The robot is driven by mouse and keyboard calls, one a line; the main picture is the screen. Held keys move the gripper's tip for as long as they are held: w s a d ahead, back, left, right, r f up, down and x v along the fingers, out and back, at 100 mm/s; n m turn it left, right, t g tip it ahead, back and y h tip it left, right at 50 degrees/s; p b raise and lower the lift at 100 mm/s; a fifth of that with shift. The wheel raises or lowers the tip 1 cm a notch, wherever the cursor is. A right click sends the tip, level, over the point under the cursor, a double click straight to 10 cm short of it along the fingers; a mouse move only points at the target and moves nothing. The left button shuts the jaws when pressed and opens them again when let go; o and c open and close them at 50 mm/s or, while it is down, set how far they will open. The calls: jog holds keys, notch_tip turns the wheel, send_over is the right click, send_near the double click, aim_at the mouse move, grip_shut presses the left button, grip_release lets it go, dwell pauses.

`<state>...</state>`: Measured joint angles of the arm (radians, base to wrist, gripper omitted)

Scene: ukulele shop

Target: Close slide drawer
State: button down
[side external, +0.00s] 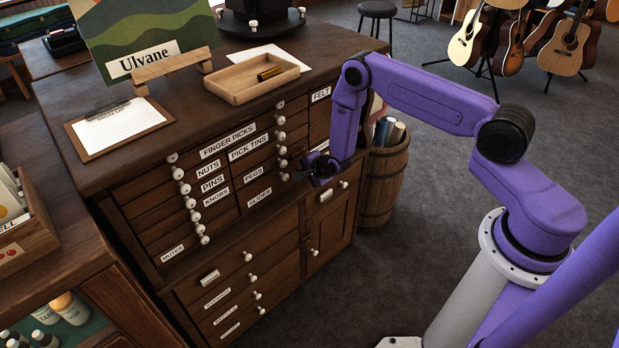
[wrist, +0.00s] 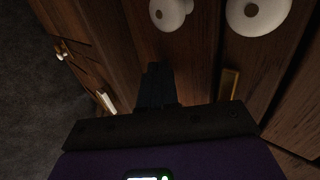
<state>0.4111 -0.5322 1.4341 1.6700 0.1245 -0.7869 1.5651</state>
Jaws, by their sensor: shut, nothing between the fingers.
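The dark wooden cabinet (side external: 150,245) has a bank of labelled drawers with white knobs. The lowest label (side external: 259,197) in the middle column looks like "SLIDES" or "GLIDES", on a drawer front below PEGS. How far that drawer stands out is not clear. My gripper (side external: 318,170) is at the cabinet's front, just right of that column's knobs. In the wrist view my gripper (wrist: 157,72) is shut and empty, its fingers pointing at dark wood. Two large white knobs (wrist: 258,12) (wrist: 170,12) are close beyond the fingertips. I cannot tell whether the fingers touch the wood.
A wooden tray (side external: 255,88), a clipboard (side external: 120,128) and an Ulvane sign (side external: 150,62) are on the cabinet top. A barrel (side external: 385,185) stands right of the cabinet, behind my forearm. Carpet (side external: 410,255) is clear in front.

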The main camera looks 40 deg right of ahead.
jog(key=shift+w+r, duration=0.1)
jog(key=shift+w, duration=0.6)
jog(key=shift+s, duration=0.1)
